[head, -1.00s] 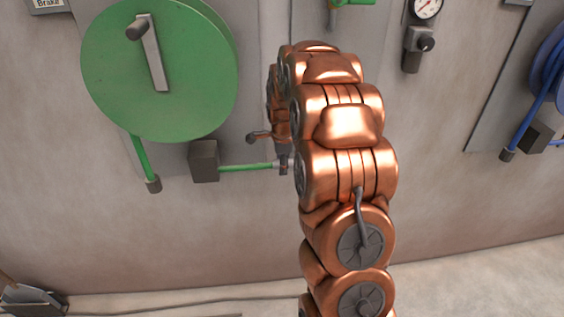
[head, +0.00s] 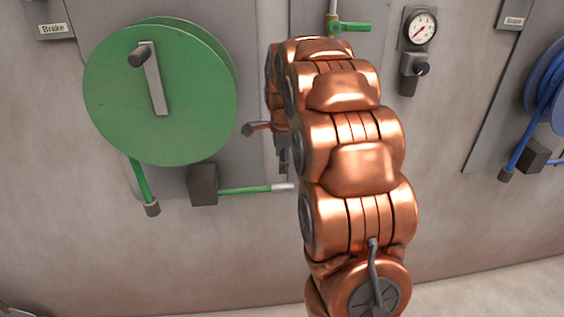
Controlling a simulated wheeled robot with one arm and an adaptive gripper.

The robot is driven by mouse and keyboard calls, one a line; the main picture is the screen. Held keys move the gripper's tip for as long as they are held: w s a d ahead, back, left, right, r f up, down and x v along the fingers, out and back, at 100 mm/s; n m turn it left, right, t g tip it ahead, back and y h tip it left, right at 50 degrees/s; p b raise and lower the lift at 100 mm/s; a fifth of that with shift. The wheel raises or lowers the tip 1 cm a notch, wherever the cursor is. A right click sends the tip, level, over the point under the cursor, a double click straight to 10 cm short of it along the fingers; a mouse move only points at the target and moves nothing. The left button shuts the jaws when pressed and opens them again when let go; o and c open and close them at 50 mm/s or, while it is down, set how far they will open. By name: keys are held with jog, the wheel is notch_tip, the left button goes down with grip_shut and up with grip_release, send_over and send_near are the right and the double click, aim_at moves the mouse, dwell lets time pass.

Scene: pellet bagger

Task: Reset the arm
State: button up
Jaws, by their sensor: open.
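My arm (head: 358,165) is copper-coloured and rises in the middle of the head view, bending over at the top. My gripper (head: 266,150) shows as dark fingers at the arm's left side, in front of the grey panel. It is open, and one part of it is hidden behind the arm links. A green hose with a pale metal end (head: 283,188) sticks out to the right just below the gripper. The fingers appear clear of this hose end, with nothing visible between them.
A large green reel with a crank (head: 160,95) is on the wall at left, above a dark block (head: 203,185). A green-handled valve (head: 350,27), a gauge (head: 422,27) and a blue reel (head: 548,90) are at upper right. Bare wall lies at lower left.

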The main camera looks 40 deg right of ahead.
dwell(0.4)
jog(key=s+a+r+n+g, duration=0.1)
jog(key=s+a+n+g, duration=0.1)
jog(key=s+a+n, duration=1.1)
jog(key=s+a+f+n, duration=0.1)
jog(key=s+a+n, duration=0.2)
jog(key=s, duration=0.4)
jog(key=s+a+f+n+g, duration=0.1)
jog(key=s+a+n, duration=0.2)
jog(key=s, duration=0.5)
jog(key=s+a+f+n+y, duration=0.1)
jog(key=s+a+n, duration=0.3)
jog(key=s, duration=0.3)
jog(key=shift+s+f+g, duration=0.15)
jog(key=shift+s+g, duration=0.2)
jog(key=shift+g, duration=0.05)
